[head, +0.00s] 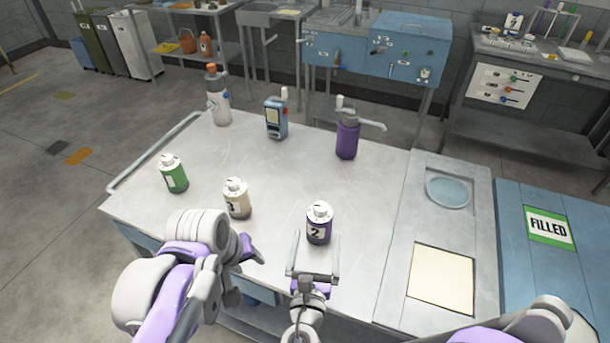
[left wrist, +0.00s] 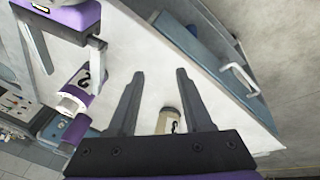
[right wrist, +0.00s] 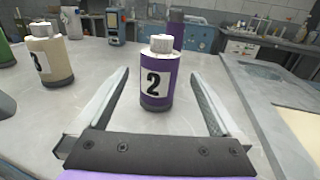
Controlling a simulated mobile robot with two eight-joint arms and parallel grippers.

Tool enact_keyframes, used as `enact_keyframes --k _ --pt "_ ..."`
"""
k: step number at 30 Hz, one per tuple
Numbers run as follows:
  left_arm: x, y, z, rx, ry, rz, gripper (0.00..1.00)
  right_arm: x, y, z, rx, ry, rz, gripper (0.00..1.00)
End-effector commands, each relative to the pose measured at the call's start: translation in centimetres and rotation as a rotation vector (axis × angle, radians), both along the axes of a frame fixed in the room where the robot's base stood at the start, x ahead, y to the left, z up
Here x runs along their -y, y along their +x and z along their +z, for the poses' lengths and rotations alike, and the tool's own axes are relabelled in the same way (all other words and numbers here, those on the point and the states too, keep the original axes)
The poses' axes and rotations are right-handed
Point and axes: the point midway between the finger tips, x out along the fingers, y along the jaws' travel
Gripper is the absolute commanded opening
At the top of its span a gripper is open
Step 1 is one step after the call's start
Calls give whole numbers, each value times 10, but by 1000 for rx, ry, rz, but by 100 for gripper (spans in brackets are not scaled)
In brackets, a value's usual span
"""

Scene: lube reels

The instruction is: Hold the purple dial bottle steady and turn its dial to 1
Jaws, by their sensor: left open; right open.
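The purple dial bottle (head: 318,232) stands upright on the metal table, with a white dial cap and a label reading 2. It also shows in the right wrist view (right wrist: 157,85) and at the left of the left wrist view (left wrist: 85,80). My right gripper (head: 316,252) is open, low at the near side of the bottle, with a finger toward either side and gaps visible. My left gripper (head: 250,252) is open and empty, left of the purple bottle and near the cream bottle (head: 238,200). The left fingertips are partly hidden in the head view.
A green bottle (head: 174,174) stands further left. A purple pump bottle (head: 347,140), a blue handheld device (head: 276,120) and a clear bottle (head: 220,103) stand at the back. A round dish (head: 449,191) and a cream pad (head: 441,279) lie right. The table's middle is clear.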

Motion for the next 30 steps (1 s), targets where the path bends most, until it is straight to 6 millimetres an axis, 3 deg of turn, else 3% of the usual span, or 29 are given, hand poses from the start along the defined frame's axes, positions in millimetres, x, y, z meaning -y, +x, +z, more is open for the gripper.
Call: enact_keyframes --k 1,6,15,21,26,30 --pt "8 18 15 -35 -41 64 50 0 0 0 0 0 0 100" --pt "33 65 55 -169 -169 308 50 0 0 0 0 0 0 100" --pt "79 131 103 -422 -312 714 50 0 0 0 0 0 0 100" --pt "98 151 116 -532 -342 886 50 0 0 0 0 0 0 100" --pt "104 156 119 -567 -348 938 50 0 2 0 0 0 -1 100" --pt "104 156 119 -570 -349 945 50 1 15 0 0 0 -3 100"
